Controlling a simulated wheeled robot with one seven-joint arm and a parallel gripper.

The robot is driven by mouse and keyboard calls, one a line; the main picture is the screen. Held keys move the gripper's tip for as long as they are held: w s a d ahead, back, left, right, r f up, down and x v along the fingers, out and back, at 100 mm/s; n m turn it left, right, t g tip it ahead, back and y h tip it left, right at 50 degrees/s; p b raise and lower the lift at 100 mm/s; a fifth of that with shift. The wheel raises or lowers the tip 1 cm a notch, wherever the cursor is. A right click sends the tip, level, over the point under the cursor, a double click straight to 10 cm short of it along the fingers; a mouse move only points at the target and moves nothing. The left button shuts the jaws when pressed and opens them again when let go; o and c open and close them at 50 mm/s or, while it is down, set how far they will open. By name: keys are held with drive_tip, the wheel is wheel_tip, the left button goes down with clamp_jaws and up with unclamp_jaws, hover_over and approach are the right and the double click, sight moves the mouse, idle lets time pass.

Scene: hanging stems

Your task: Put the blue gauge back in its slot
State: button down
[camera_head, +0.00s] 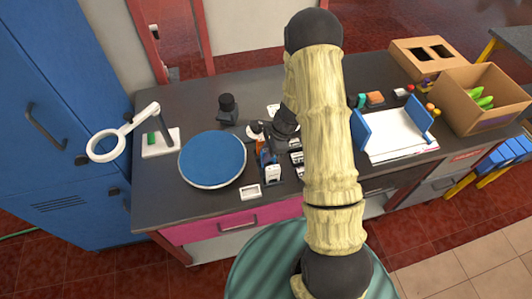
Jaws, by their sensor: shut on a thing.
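My gripper (266,147) is low over the workbench, just right of the round blue disc. It is small in the picture and partly hidden by my own wrist. It is shut on a small blue item that looks like the blue gauge (263,160). A white-faced dark device (272,174) stands just in front of it, touching or very close. Several black and white devices (296,157) stand in a group to the right, partly behind my arm. I cannot make out the gauge's slot; it may be among these or hidden by my arm.
The blue disc (212,159) lies left of my gripper, with a ring lamp (107,145) beyond it. A small white tray (250,191) sits near the front edge. A black device (228,108) stands behind. A blue-sided white holder (395,133) and cardboard box (483,98) are at right.

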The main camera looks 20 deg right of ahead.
drive_tip(key=shift+f+b, duration=0.65)
drive_tip(key=shift+f, duration=0.25)
drive_tip(key=c, duration=1.3)
unclamp_jaws()
drive_tip(key=shift+r, duration=0.1)
drive_tip(key=b+v, duration=0.2)
drive_tip(key=v, duration=1.5)
drive_tip(key=shift+d+r, duration=0.1)
drive_tip(key=s+a+r+n+t+h, duration=0.1)
drive_tip(key=s+a+n, duration=0.1)
drive_tip(key=s+n, duration=0.2)
drive_tip(key=s+a+r+n+h, duration=0.1)
drive_tip(key=s+r+n+h, duration=0.1)
drive_tip(key=s+n, duration=0.3)
drive_tip(key=s+a+r+n+t+h, duration=0.1)
drive_tip(key=s+a+n, duration=0.1)
drive_tip(key=s+n, duration=0.3)
drive_tip(key=shift+s+a+r+n+t, duration=0.1)
drive_tip(key=shift+a+n+t, duration=0.1)
drive_tip(key=shift+n, duration=0.8)
drive_tip(key=shift+s+a+r+n+t, duration=0.1)
drive_tip(key=shift+a+n, duration=0.1)
drive_tip(key=shift+n, duration=0.8)
